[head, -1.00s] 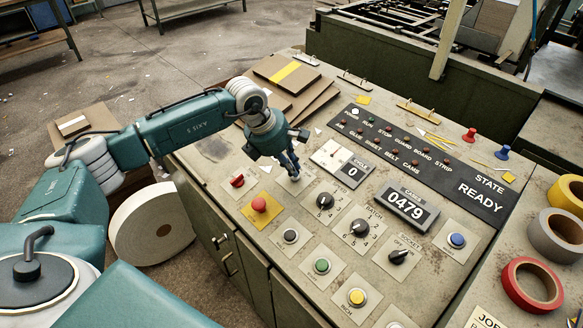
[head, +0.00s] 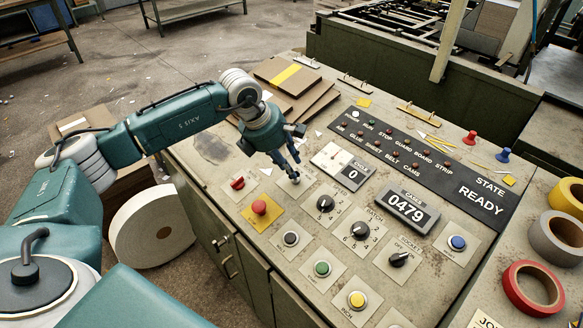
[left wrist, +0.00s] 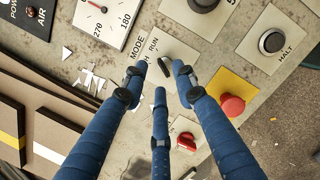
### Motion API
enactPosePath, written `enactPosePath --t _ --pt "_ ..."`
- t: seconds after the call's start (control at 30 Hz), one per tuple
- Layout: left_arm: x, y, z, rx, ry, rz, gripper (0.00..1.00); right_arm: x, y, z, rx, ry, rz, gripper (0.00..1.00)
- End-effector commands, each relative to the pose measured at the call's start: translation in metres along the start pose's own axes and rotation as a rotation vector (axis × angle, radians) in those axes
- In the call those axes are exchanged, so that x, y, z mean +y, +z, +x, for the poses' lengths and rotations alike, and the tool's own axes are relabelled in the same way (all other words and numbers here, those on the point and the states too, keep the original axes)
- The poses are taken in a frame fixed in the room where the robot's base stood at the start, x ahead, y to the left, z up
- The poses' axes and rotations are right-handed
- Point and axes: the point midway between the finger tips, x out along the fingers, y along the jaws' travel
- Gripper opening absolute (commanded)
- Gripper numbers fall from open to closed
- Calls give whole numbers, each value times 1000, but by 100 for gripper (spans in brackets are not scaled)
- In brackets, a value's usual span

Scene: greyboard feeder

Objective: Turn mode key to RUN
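The mode key (left wrist: 165,67) is a small dark piece between the fingertips of my left gripper in the left wrist view, partly hidden by them. The printed words MODE and RUN (left wrist: 153,43) are beside it; the other position's label is mostly covered. My left gripper (head: 294,178) is down at the key's plate in the head view, and its blue fingers hide most of the key there. In the left wrist view its three fingers (left wrist: 160,75) stand apart around the key. I cannot tell whether they touch it. My right gripper is not in view.
A red mushroom button (head: 259,207) on a yellow plate and a small red knob (head: 237,183) sit close to the left of the gripper. Cardboard sheets (head: 290,92) lie behind.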

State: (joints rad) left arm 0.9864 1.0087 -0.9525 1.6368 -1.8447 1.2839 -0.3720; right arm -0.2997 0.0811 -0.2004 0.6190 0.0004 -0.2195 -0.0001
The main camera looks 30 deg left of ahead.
Motion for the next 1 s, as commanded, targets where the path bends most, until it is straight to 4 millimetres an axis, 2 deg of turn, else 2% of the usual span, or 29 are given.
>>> enactPosePath --t 0.03,0.2,0.4,0.6,1.0 --pt "2 0 -13 -3 4 -1 28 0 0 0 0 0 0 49" --pt "1 0 -50 -1 4 0 28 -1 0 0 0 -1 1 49" --pt "1 0 -81 0 2 0 28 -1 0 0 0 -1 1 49" --pt "0 0 -92 0 1 1 28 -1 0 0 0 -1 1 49" --pt "0 0 -92 0 0 0 28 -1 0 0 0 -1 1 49"
